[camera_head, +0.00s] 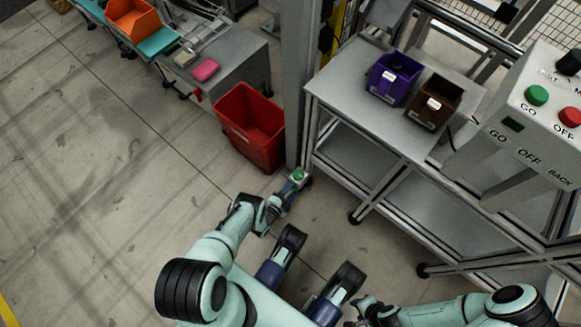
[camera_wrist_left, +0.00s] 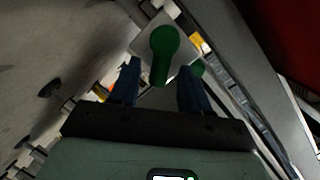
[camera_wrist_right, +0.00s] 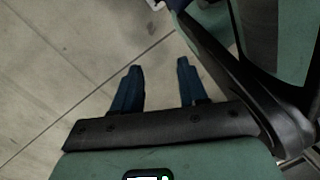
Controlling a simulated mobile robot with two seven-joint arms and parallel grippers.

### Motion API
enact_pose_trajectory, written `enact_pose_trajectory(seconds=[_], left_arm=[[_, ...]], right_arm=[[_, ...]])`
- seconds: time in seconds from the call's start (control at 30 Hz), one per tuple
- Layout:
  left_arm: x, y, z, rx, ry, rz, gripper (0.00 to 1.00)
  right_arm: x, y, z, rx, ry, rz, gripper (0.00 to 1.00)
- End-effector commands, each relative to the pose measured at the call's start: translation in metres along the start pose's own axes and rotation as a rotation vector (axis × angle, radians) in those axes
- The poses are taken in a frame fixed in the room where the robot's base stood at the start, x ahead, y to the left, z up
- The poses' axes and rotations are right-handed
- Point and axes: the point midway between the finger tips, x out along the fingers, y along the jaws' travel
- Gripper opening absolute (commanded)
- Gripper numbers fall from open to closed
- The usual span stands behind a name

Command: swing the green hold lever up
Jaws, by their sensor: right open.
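The green hold lever (camera_wrist_left: 163,48) has a round head and a short arm, on a pale plate (camera_wrist_left: 143,42) in the left wrist view. Its arm points down the picture, into the gap between my left gripper's fingers (camera_wrist_left: 159,70). The fingers are apart, one on each side, with no clear contact. In the head view the lever (camera_head: 298,175) is small, at the foot of the grey post, and my left gripper (camera_head: 291,188) is right in front of it. My right gripper (camera_wrist_right: 160,66) is open and empty above bare floor.
A red bin (camera_head: 252,128) stands on the floor left of the grey post (camera_head: 299,80). A metal cart (camera_head: 345,80) with purple (camera_head: 395,78) and brown (camera_head: 434,103) bins is to the right. A control box (camera_head: 545,110) is at the right edge. The floor at left is clear.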

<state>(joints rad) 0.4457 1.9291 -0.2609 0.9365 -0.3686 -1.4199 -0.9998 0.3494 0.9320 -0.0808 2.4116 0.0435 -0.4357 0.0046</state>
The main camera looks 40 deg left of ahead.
Motion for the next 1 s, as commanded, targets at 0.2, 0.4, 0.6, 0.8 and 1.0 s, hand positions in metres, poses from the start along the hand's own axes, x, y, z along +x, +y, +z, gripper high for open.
enact_pose_trajectory(seconds=[0.2,0.4,0.6,0.8,1.0], left_arm=[[0.000,0.000,0.000,0.000,0.000,0.000,0.00],[0.000,-0.001,0.000,-0.010,0.002,0.002,0.00],[-0.001,-0.003,0.001,-0.074,0.012,0.013,0.00],[-0.001,-0.008,0.003,-0.210,0.033,0.038,0.00],[-0.002,-0.014,0.007,-0.391,0.061,0.070,0.00]], right_arm=[[0.000,-0.001,0.000,-0.001,0.001,-0.001,0.43],[0.000,-0.001,-0.001,-0.001,0.002,-0.001,0.43],[0.001,0.000,0.000,0.000,-0.002,0.001,0.43],[0.003,0.003,0.004,0.004,-0.015,0.006,0.43],[0.008,0.008,0.010,0.011,-0.039,0.017,0.43]])
